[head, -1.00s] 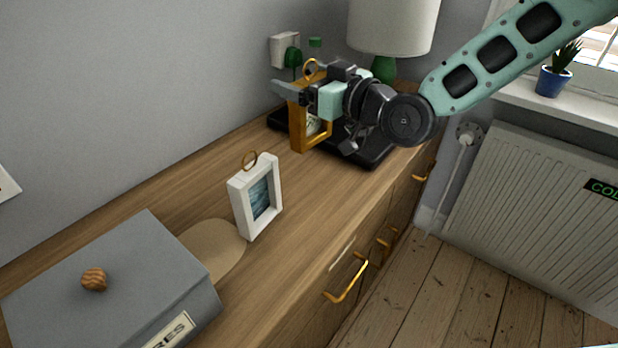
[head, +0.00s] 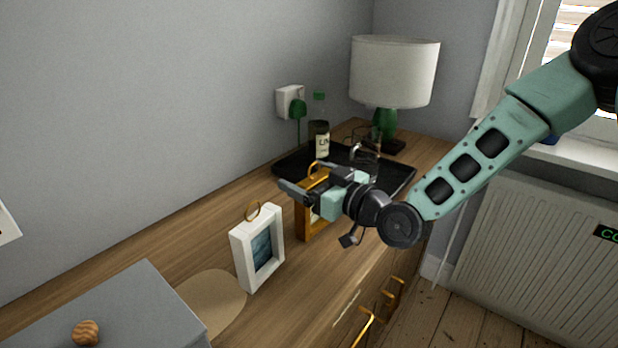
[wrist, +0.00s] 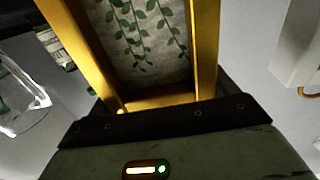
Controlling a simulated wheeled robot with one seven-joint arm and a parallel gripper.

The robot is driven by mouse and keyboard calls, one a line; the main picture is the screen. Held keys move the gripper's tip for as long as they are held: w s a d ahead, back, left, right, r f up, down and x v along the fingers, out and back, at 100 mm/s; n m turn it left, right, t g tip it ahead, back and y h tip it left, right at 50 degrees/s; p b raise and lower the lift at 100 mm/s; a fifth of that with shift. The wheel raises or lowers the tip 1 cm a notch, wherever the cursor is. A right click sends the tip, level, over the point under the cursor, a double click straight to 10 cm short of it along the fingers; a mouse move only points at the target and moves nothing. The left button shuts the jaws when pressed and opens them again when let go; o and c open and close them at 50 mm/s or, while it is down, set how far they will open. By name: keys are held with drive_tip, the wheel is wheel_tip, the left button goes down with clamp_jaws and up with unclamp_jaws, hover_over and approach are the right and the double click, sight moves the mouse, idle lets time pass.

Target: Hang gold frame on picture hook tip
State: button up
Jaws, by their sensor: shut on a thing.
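The gold frame (head: 303,222) hangs from my gripper (head: 300,190) in the head view, with a ring at its top and much of it hidden behind the gripper and wrist. My gripper is shut on it. In the wrist view the gold frame (wrist: 206,45) stands close up, with a green leaf-vine print inside, between dark fingers. The frame is to the right of the white frame and beyond it. Whether its lower edge touches the cabinet top cannot be told. No picture hook shows clearly in any view.
A white frame (head: 240,258) with a ring on top stands on the wooden cabinet (head: 190,262). A grey box (head: 140,300) with a walnut is front left. A black tray (head: 400,180) with a bottle (head: 319,140) and glass lies behind; a lamp (head: 394,75) stands beyond.

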drive_tip(key=shift+f, duration=0.2)
drive_tip(key=o, duration=1.3)
drive_tip(key=shift+r, duration=0.1)
drive_tip(key=shift+c, duration=0.2)
